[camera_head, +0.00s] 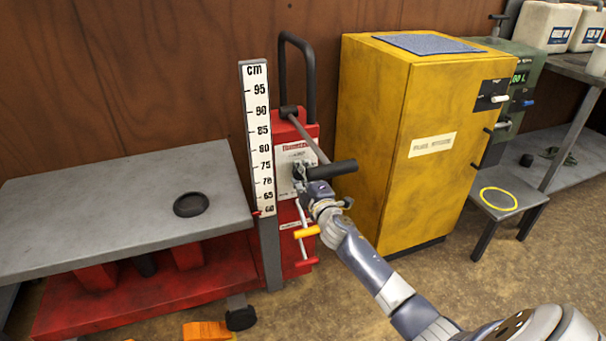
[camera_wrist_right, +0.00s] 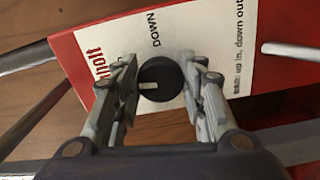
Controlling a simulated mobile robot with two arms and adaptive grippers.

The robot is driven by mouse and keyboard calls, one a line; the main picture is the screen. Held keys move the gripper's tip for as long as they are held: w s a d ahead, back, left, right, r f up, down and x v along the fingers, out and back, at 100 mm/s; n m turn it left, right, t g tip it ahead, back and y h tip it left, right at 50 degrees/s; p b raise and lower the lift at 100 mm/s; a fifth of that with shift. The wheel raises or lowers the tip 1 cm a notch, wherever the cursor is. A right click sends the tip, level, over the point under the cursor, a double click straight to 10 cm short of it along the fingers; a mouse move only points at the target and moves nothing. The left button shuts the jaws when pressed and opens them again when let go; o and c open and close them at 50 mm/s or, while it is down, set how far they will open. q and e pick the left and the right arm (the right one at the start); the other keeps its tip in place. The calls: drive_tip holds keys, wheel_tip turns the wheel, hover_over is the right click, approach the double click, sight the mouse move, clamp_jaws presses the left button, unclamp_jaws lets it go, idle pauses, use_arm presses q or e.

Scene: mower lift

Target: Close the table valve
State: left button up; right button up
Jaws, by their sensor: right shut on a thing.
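The mower lift's red control unit (camera_head: 310,141) stands at the right end of the grey lift table (camera_head: 110,205). The table valve is a round black knob (camera_wrist_right: 152,92) with a pale pointer line, on a white label plate with the word DOWN beside it. My right gripper (camera_head: 302,177) is at this plate in the head view and hides most of the knob. In the right wrist view its two fingers (camera_wrist_right: 160,80) stand on either side of the knob, shut on it. My left gripper is not in view.
A cm scale (camera_head: 258,140) stands left of the unit. A black-gripped lever (camera_head: 332,170) and a yellow-handled lever (camera_head: 306,232) stick out near my right gripper. A yellow cabinet (camera_head: 395,170) stands close on the right. A black disc (camera_head: 191,205) lies on the lift table.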

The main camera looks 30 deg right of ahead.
drive_tip(key=shift+n, duration=0.8)
drive_tip(key=o, duration=1.1)
drive_tip(key=shift+c, duration=0.2)
drive_tip(key=v, duration=1.2)
drive_tip(key=shift+f, duration=0.15)
